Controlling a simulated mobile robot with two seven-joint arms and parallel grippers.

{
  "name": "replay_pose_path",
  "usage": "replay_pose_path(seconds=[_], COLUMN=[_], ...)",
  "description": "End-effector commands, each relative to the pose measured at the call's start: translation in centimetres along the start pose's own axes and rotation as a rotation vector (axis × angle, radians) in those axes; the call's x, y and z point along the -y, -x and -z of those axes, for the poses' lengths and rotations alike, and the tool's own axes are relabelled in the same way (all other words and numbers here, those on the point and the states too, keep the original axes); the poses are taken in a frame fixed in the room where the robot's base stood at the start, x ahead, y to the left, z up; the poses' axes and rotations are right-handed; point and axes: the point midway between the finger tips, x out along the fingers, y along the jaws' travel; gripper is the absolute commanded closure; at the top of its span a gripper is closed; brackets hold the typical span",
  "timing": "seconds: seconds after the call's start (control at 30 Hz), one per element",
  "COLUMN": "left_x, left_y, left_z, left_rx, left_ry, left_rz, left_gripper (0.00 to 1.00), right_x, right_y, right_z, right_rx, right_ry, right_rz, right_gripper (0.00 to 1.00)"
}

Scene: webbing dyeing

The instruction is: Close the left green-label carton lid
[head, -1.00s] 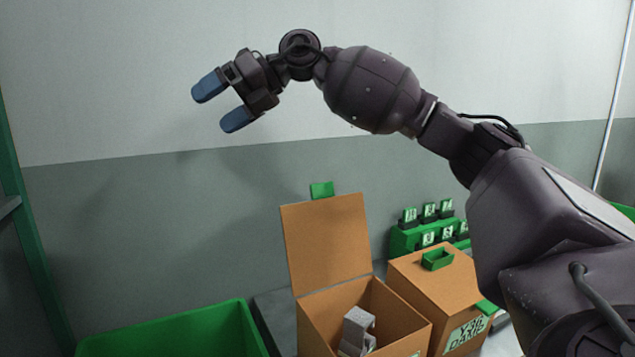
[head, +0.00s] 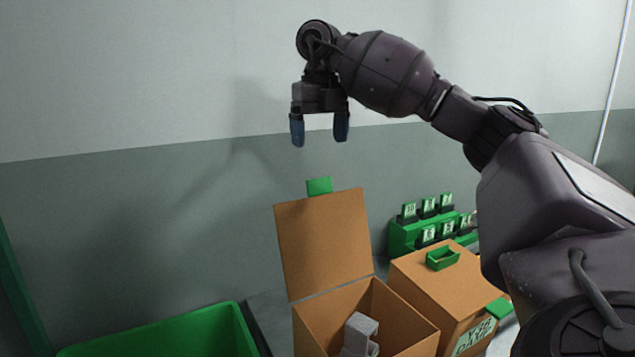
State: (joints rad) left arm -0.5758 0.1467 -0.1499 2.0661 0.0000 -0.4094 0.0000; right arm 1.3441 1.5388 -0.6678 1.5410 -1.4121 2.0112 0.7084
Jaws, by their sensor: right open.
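The left carton (head: 400,318) is brown and open at the lower middle, with a grey piece (head: 360,335) inside. Its lid (head: 324,240) stands up at the back, leaning slightly back, with a green tab (head: 319,186) on its top edge. Any label on this carton's front is out of view. My right gripper (head: 320,140) is open and empty, its two blue fingers pointing down. In the picture it is above the green tab, apart from it. My left gripper is not in view.
A second carton (head: 425,275) with a shut lid and green handle (head: 443,259) stands right of the open one. A green rack (head: 405,238) with several labelled pieces is behind it. A green bin (head: 160,335) stands at the lower left.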

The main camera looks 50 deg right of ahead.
Motion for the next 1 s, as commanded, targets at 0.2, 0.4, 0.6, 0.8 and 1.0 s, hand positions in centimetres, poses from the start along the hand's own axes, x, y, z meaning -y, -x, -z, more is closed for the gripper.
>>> replay_pose_path(seconds=[0.2, 0.4, 0.6, 0.8, 1.0], left_x=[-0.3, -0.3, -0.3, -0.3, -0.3], left_y=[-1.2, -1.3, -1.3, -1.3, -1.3], left_z=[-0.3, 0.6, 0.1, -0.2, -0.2], left_rx=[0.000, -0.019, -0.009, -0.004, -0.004], left_ry=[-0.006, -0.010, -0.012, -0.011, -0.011], left_rz=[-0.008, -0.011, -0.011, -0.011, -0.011], left_gripper=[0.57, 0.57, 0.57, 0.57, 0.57], right_x=[-0.1, 0.0, 0.0, -0.1, -0.1], right_y=[-4.0, -6.8, -8.7, -9.3, -9.3], right_z=[-0.2, -0.1, 0.0, 0.0, 0.0], right_rx=[-0.010, -0.005, -0.003, 0.000, 0.000], right_ry=[0.000, 0.000, 0.000, 0.002, 0.002], right_rz=[0.004, 0.003, 0.001, -0.001, -0.001], right_gripper=[0.15, 0.15, 0.15, 0.15, 0.15])
